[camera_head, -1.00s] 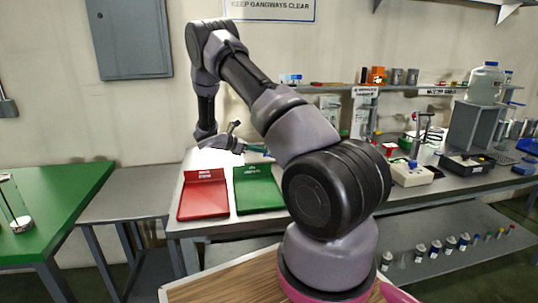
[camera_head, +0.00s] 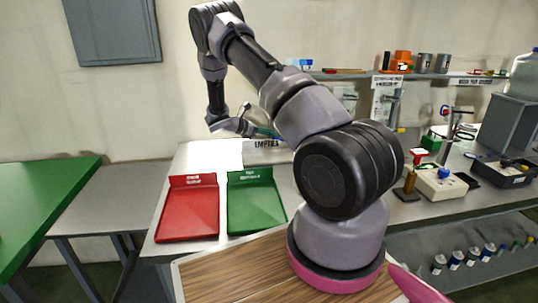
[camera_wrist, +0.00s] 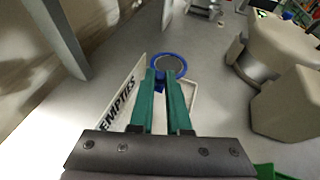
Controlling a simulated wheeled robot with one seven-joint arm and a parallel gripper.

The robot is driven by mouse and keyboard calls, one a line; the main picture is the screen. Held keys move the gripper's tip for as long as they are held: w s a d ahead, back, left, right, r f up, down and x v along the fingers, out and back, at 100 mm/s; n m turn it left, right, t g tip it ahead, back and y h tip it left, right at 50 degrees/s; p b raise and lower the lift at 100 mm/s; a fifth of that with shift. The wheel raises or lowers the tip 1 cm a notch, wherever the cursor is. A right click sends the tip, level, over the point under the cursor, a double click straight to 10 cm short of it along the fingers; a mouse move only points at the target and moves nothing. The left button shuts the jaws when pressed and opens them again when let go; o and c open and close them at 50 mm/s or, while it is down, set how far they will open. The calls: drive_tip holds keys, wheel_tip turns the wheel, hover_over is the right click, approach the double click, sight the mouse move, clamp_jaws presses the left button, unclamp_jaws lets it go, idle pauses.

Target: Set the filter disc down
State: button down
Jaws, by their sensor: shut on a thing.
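The filter disc (camera_wrist: 172,64), a blue ring around a grey face, is at the tips of my gripper's green fingers (camera_wrist: 161,74) in the wrist view. The fingers are shut on its near edge. It overlaps the far part of a white open box marked EMPTIES (camera_wrist: 122,100) in that view; I cannot tell its height above the box. In the head view my gripper (camera_head: 262,131) is just above the EMPTIES box (camera_head: 262,152), at the back of the bench. The disc is not discernible there.
A red tray (camera_head: 188,213) and a green tray (camera_head: 256,207) lie empty in front of the box. A white instrument (camera_head: 441,184) and a dark open case (camera_head: 502,172) stand to the right. A shelf (camera_head: 345,76) runs above. Bench is bare left of the box.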

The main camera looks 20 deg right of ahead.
sight(269, 158)
wheel_tip(269, 158, down, 8)
drive_tip(key=shift+f, duration=0.1)
idle(0.4)
drive_tip(key=shift+a, duration=0.1)
drive_tip(key=c, duration=0.9)
unclamp_jaws()
drive_tip(key=shift+f, duration=0.1)
